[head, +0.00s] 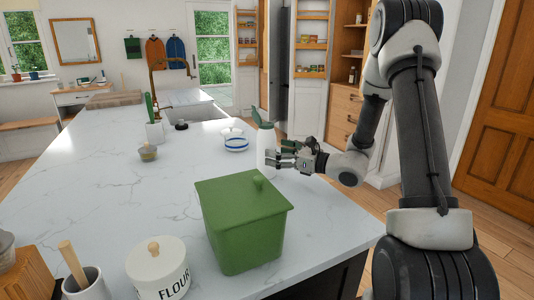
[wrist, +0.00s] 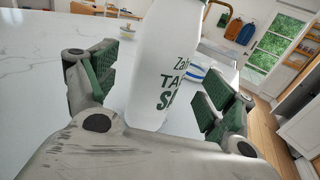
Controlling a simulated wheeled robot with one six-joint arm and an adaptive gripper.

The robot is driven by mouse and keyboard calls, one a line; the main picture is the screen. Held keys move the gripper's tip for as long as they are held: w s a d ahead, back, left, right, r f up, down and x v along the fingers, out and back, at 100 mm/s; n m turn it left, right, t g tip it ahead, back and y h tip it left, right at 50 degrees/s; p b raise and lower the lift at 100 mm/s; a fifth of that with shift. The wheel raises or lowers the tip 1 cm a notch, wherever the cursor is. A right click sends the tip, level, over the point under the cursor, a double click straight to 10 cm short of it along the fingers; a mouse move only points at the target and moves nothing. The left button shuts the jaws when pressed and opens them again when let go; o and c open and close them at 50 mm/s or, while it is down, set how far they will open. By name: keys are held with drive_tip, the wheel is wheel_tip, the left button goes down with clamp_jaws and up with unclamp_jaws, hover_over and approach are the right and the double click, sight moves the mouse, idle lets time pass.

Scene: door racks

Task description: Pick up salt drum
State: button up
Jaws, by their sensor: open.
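The salt drum (head: 265,150) is a white cylinder with a green lid, standing upright on the white marble counter. In the wrist view the drum (wrist: 165,65) fills the middle, with green lettering partly readable as "TA" and "SA". My gripper (head: 275,157) is at the drum's right side in the head view. In the wrist view my gripper (wrist: 160,90) is open, with one green-padded finger on each side of the drum. Gaps show between the pads and the drum, so it is not clasped.
A green lidded bin (head: 240,230) stands in front of the drum, and a white flour canister (head: 157,270) nearer the front edge. A blue-striped bowl (head: 236,143) sits just behind-left of the drum. The counter's middle left (head: 100,190) is clear.

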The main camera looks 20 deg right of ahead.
drive_tip(key=x, duration=0.4)
drive_tip(key=shift+w+a+f, duration=0.1)
drive_tip(key=shift+w+f, duration=0.1)
drive_tip(key=shift+w, duration=0.05)
drive_tip(key=c, duration=1.5)
